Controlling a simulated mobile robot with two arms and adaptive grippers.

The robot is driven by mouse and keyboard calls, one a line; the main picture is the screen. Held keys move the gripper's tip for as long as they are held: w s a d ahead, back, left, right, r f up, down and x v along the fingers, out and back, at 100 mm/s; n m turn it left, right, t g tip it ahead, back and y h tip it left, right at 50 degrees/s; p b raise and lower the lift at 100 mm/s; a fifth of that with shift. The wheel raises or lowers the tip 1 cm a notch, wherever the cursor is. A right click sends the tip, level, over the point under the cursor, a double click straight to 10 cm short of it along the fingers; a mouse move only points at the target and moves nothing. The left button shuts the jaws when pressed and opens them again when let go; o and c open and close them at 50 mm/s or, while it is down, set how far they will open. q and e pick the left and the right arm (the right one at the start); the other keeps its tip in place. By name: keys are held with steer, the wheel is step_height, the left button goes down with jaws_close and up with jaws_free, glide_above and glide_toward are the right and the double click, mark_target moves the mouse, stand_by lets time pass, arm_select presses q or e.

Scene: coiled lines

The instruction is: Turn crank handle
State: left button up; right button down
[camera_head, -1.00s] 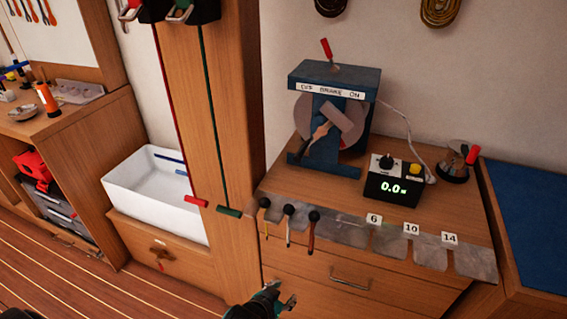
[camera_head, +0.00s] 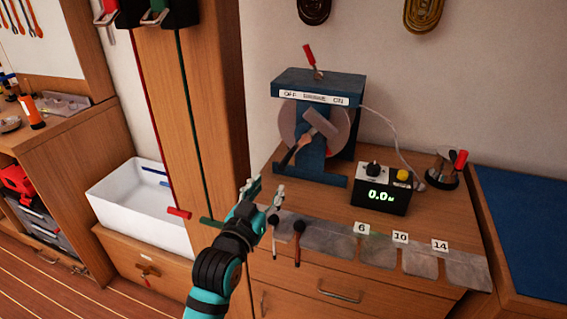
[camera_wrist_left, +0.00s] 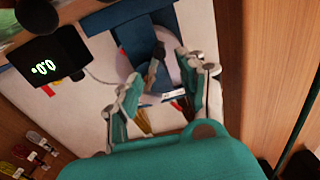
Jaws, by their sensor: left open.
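A blue machine (camera_head: 318,84) with a grey wheel (camera_head: 342,130) stands on the wooden cabinet top. My right gripper is not in view.
A red lever (camera_head: 309,56) stands on top of the machine, above an OFF/ON label. A black meter box (camera_head: 381,197) reads 0.0 to its right. A wooden post (camera_head: 195,110) rises close to my arm's left.

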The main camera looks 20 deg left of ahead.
mark_target(280, 170)
arm_select(q)
steer(key=w, duration=1.1)
steer(key=shift+w+d, duration=0.2)
steer(key=shift+w, duration=0.05)
steer(key=shift+c, duration=0.5)
jaws_close()
